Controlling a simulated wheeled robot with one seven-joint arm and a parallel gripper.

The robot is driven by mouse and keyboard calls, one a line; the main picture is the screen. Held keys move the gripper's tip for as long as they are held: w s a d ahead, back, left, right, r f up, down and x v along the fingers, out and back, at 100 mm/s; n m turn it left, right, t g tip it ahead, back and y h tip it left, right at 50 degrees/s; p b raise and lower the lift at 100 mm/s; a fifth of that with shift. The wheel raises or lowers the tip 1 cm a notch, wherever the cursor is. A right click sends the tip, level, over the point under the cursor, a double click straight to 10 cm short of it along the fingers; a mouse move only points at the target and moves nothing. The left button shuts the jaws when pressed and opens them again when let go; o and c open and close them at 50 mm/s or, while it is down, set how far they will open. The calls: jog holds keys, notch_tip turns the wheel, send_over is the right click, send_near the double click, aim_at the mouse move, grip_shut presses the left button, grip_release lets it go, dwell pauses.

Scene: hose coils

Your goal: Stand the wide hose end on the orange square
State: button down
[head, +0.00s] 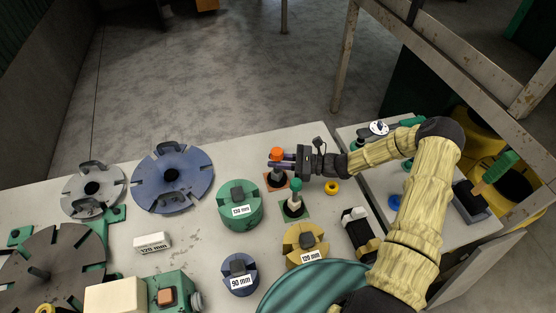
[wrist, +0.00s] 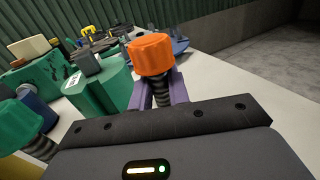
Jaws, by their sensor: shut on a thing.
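The hose end with an orange cap (head: 277,153) is held upright between the fingers of my gripper (head: 278,163). In the wrist view the orange cap (wrist: 153,55) sits above the purple fingers, with black ribbed hose between them (wrist: 162,95). The orange square (head: 268,187) lies on the table directly below, partly hidden by the hose and gripper. I cannot tell whether the hose end touches it. A second hose end with a green cap (head: 296,184) stands on a green square (head: 304,215) just in front; its green cap (wrist: 20,125) shows at left in the wrist view.
A green block marked 130 mm (head: 238,192) stands left of the squares. A yellow block (head: 303,238) and a blue block (head: 238,265) stand nearer. A yellow ring (head: 332,187) lies to the right. A blue disc (head: 150,190) and grey disc (head: 75,196) lie at left.

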jog(key=c, duration=1.3)
grip_release()
jog(key=shift+o, duration=0.2)
jog(key=shift+d, duration=0.15)
jog(key=d, duration=0.7)
jog(key=shift+s+d, duration=0.2)
jog(key=shift+s, duration=0.2)
jog(key=shift+d, duration=0.15)
dwell(0.4)
jog(key=shift+d, duration=0.1)
jog(key=s+d+b, duration=0.2)
jog(key=d+b, duration=0.3)
jog(key=d, duration=1.2)
